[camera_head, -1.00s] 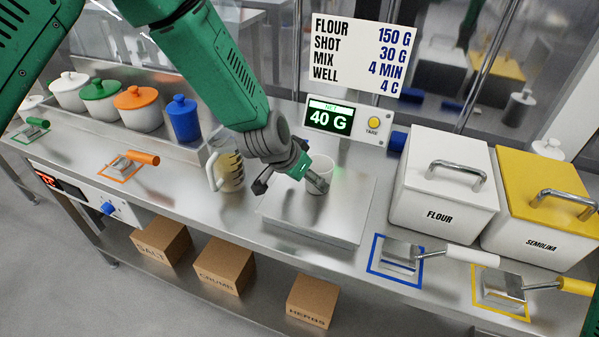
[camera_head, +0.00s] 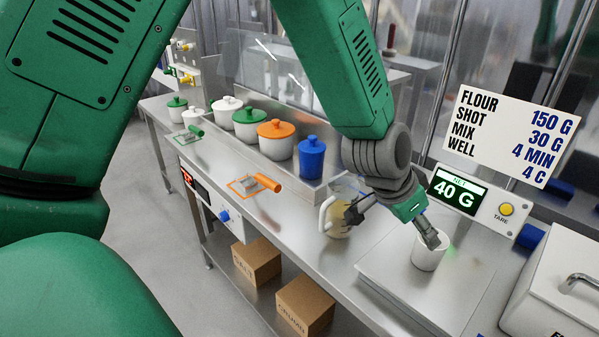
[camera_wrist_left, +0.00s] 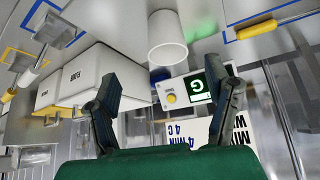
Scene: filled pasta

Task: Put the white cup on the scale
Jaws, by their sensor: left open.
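The white cup (camera_head: 428,256) stands upright on the steel plate of the scale (camera_head: 388,278). The scale display (camera_head: 457,191) reads 40 G. My left gripper (camera_head: 394,232) is open and empty by the cup, with one finger overlapping the cup's rim in the head view. In the left wrist view the cup (camera_wrist_left: 167,42) shows beyond the spread fingertips (camera_wrist_left: 168,84), with a gap to both fingers. My right gripper is not in view.
A blue-lidded jar (camera_head: 311,160) and other lidded pots are farther left. The white flour bin (camera_head: 545,290) is right of the scale. A recipe sign (camera_head: 515,130) stands behind.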

